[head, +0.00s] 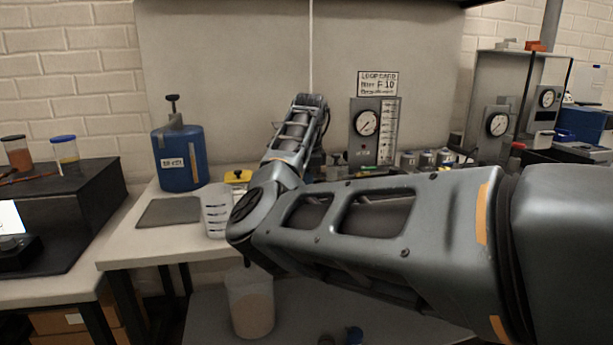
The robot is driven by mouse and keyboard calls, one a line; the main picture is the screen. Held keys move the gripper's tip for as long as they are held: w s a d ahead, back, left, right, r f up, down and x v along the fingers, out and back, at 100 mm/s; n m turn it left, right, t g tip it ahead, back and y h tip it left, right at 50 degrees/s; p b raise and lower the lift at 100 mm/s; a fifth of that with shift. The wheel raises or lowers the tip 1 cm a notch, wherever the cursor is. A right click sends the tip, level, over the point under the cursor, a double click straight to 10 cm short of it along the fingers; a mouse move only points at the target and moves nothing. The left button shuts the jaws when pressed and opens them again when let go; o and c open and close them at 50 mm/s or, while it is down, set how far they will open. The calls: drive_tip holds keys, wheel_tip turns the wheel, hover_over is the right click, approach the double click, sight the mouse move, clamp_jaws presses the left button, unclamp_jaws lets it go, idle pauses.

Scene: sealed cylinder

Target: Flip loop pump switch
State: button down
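A grey gauge panel (388,147) stands upright at the back of the bench, with a round dial (367,123) and a scale strip on its right. A white sign (377,84) above it begins with "LOOP"; the rest is hard to read. I cannot make out the loop pump switch; my arm covers the area below and in front of the panel. My arm reaches in from the right, bends at the elbow, and its far part ends just left of the panel. My gripper is hidden behind it.
A second gauge unit (494,134) stands at right. A larger clear container (250,302) stands lower, in front of the bench.

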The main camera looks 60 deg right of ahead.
drive_tip(key=shift+d+f+p, duration=0.1)
drive_tip(key=shift+p, duration=0.2)
drive_tip(key=shift+f, duration=0.15)
drive_tip(key=shift+s+a+r+p, duration=0.3)
drive_tip(key=shift+a+p, duration=0.1)
drive_tip(key=shift+p, duration=0.2)
drive_tip(key=shift+s+a, duration=0.15)
idle(0.3)
drive_tip(key=shift+r+p, duration=0.6)
drive_tip(key=shift+p, duration=0.15)
wheel_tip(320, 180, up, 12)
drive_tip(key=w+d+p, duration=0.1)
drive_tip(key=shift+w+d+r+p, duration=0.2)
drive_tip(key=shift+d+r+p, duration=0.05)
drive_tip(key=shift+d+p, duration=0.1)
